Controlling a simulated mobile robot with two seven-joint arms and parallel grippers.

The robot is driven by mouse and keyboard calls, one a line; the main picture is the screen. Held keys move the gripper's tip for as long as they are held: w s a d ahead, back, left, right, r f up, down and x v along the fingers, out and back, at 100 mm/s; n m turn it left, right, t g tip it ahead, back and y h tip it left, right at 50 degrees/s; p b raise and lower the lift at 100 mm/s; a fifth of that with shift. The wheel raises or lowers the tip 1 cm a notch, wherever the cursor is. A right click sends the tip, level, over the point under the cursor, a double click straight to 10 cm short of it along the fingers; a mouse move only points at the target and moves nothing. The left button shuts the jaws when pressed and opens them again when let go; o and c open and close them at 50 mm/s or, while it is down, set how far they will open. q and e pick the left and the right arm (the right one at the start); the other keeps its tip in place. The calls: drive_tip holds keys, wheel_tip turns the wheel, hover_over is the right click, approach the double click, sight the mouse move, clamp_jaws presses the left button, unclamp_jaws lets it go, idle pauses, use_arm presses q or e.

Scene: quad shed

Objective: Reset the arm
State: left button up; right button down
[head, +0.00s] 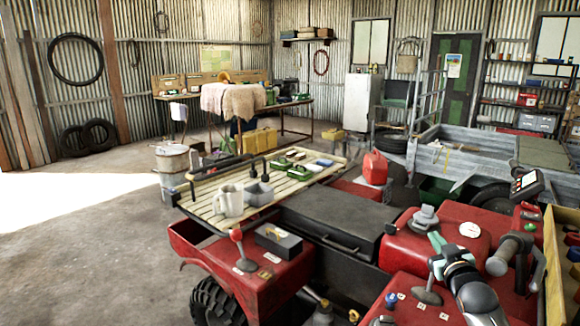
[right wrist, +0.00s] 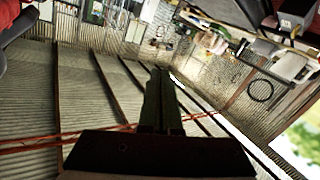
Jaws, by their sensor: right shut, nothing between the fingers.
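My right gripper (head: 437,242) shows in the head view above the red body of the quad bike, at the end of my dark, teal-banded arm. In the right wrist view its two long dark fingers (right wrist: 160,74) lie together, with nothing between them. They point towards corrugated metal sheeting and are clear of any object there. My left gripper is in neither view.
A grey trailer (head: 465,160) stands at right. Concrete floor (head: 90,245) is clear at left.

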drive_tip(key=s+a+f+g+y, duration=0.1)
drive_tip(key=s+a+f, duration=0.2)
drive_tip(key=s+f, duration=0.3)
drive_tip(key=s+a+f+n+g+y, duration=0.15)
drive_tip(key=s+a+f, duration=0.3)
drive_tip(key=f, duration=0.45)
drive_tip(key=s+a+f+m+g, duration=0.1)
drive_tip(key=s+a+f, duration=0.2)
drive_tip(key=s+f, duration=0.35)
drive_tip(key=s+a+f+g+y, duration=0.1)
drive_tip(key=s+a+f, duration=0.3)
drive_tip(key=s, duration=0.8)
drive_tip(key=s+a+f+g, duration=0.3)
drive_tip(key=s+f, duration=0.4)
drive_tip(key=s, duration=0.5)
drive_tip(key=shift+a+y, duration=0.35)
drive_tip(key=shift+a, duration=0.35)
drive_tip(key=shift+s+d, duration=0.1)
drive_tip(key=shift+s, duration=0.05)
